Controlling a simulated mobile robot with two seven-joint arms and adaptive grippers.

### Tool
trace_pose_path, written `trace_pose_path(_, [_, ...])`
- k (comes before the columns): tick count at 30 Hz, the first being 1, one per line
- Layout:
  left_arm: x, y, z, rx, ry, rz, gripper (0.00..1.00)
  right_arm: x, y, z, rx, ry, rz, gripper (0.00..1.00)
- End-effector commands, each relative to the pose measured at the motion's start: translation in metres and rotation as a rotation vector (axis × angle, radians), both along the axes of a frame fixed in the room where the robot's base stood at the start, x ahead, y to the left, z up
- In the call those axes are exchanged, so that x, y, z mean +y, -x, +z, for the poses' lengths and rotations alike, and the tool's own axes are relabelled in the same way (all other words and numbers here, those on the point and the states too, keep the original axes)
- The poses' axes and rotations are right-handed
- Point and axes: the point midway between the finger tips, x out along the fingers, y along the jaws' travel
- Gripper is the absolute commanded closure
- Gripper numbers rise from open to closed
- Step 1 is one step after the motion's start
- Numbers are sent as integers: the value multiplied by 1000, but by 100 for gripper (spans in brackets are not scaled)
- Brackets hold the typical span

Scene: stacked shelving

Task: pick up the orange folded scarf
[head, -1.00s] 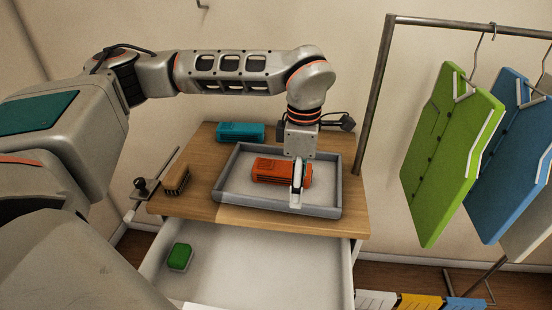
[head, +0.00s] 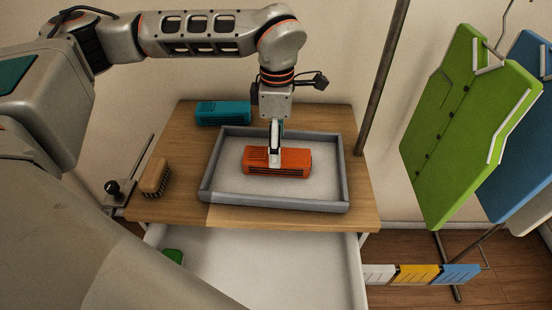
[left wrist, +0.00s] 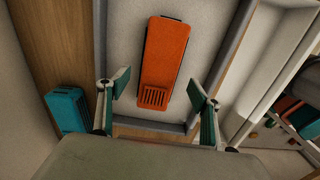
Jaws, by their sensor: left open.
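The orange folded scarf (head: 290,162) lies flat in a grey tray (head: 214,160) on the wooden top. My left gripper (head: 274,160) points down over the scarf's left part in the head view. In the left wrist view the scarf (left wrist: 165,55) lies lengthwise ahead, its ribbed end nearest. My left gripper (left wrist: 159,88) is open there, with its fingers spread to either side of the scarf's line and nothing between them. Whether the fingertips touch the scarf is unclear. My right gripper is not in view.
A teal folded item (head: 222,113) lies behind the tray. A brush (head: 155,178) lies at the left edge. Below, an open drawer (head: 270,262) holds a green item (head: 173,256). Green clothing (head: 465,130) and blue clothing (head: 520,135) hang on a rack at right.

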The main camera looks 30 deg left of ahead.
Motion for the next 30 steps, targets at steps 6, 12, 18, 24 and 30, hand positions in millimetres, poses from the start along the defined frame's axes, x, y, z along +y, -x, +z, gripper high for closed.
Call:
trace_pose_path(6, [-1,0,-27,4,-1,0,35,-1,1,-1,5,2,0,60])
trace_pose_path(12, [-1,-1,-51,0,0,0,35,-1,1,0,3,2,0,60])
trace_pose_path(18, [-1,-1,-55,-2,0,0,35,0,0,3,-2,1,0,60])
trace_pose_path(24, [-1,-1,-54,-2,0,0,61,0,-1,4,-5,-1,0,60])
trace_pose_path(30, [-1,-1,-54,-2,0,0,80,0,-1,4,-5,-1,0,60])
